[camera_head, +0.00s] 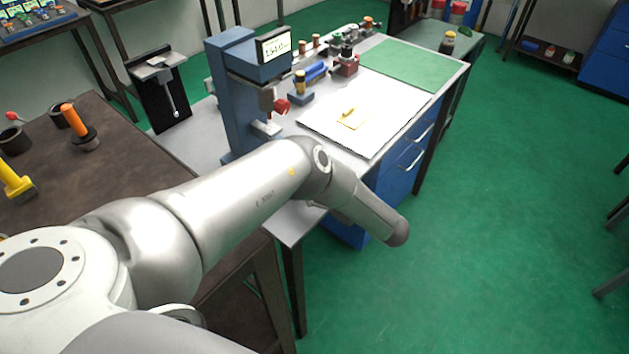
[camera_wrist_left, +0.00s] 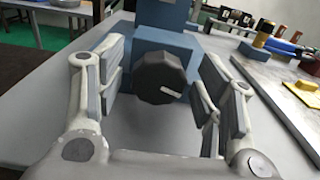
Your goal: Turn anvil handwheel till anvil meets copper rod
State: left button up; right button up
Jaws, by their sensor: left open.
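The anvil handwheel appears to be the dark faceted knob (camera_wrist_left: 160,78) on the front of a blue machine body in the left wrist view. My left gripper (camera_wrist_left: 160,88) is open, with one finger pad on each side of the knob. Gaps show between the pads and the knob. In the head view the blue machine (camera_head: 230,85) stands on the light bench with a digital display (camera_head: 273,45) and a red knob (camera_head: 281,106). My left arm covers the area in front of it, so the handwheel and left gripper are hidden there. I cannot make out the anvil meeting a copper rod.
A brass-topped blue block (camera_head: 300,88), a blue tool (camera_head: 314,72) and a red block (camera_head: 346,64) stand right of the machine. A white sheet (camera_head: 372,125) holds a small yellow piece (camera_head: 351,118). A green mat (camera_head: 405,66) lies clear behind.

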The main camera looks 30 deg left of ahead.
pick_arm(q)
jog(key=c, duration=1)
jog(key=shift+m, duration=0.3)
jog(key=shift+w+f+m+b, duration=0.1)
jog(key=shift+m+b, duration=0.2)
jog(key=shift+m, duration=1.25)
jog(key=shift+w+m+b, duration=0.1)
jog(key=shift+m+b, duration=0.2)
jog(key=shift+m, duration=1.25)
jog(key=o, duration=1)
